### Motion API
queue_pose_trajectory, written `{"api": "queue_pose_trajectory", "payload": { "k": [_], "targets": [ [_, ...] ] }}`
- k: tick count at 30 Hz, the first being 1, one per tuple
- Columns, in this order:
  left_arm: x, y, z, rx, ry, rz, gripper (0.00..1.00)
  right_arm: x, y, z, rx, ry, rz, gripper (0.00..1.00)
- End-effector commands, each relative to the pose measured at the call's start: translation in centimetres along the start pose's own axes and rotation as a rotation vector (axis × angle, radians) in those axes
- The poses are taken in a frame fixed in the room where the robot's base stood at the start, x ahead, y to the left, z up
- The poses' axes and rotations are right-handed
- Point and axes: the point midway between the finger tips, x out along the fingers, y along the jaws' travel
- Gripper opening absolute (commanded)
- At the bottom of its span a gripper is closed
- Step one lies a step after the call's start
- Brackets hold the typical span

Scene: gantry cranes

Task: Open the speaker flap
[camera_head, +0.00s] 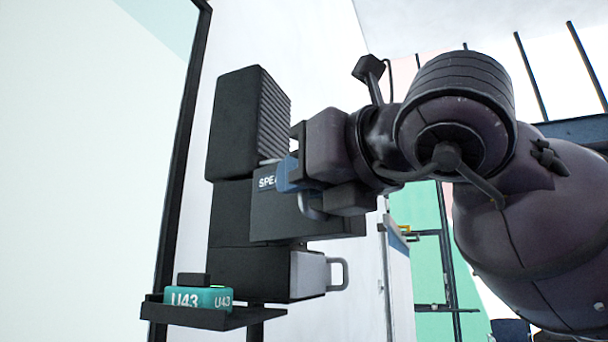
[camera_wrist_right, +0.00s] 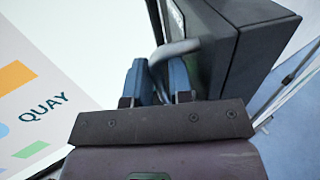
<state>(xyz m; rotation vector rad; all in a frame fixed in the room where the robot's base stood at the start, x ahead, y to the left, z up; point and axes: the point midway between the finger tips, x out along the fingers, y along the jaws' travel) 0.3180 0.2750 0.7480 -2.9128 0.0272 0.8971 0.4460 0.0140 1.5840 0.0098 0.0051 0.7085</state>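The speaker flap (camera_head: 330,222) is a dark grey panel on a dark stacked wall unit; only the start of its "SPE…" label shows beside my gripper. My right gripper (camera_head: 292,176) reaches in from the right and covers part of the flap. In the right wrist view, the flap's grey curved handle (camera_wrist_right: 178,48) runs between the two blue fingers of my right gripper (camera_wrist_right: 160,82), which look closed around it. The dark box with a label edge (camera_wrist_right: 235,40) lies just beyond them. My left gripper is not in view.
A ribbed dark box (camera_head: 238,125) sits above the flap. A lower box with a light front and handle (camera_head: 312,273) sits below. A teal "U43" block (camera_head: 200,298) rests on a small dark shelf (camera_head: 225,319). A dark frame post (camera_head: 180,150) stands left.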

Motion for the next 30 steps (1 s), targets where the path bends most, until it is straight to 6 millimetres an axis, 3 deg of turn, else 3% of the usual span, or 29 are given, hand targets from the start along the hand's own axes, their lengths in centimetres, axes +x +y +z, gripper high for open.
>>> {"api": "queue_pose_trajectory", "payload": {
  "k": [8,21,30],
  "targets": [
    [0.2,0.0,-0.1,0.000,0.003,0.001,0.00,-1.4,-0.1,0.1,0.001,-0.002,-0.002,0.20],
    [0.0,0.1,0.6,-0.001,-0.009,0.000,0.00,-8.8,0.0,0.0,-0.001,-0.003,-0.001,0.20],
    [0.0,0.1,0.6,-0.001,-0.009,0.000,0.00,-10.8,0.0,0.0,-0.001,0.000,0.000,0.20]
  ]
}}
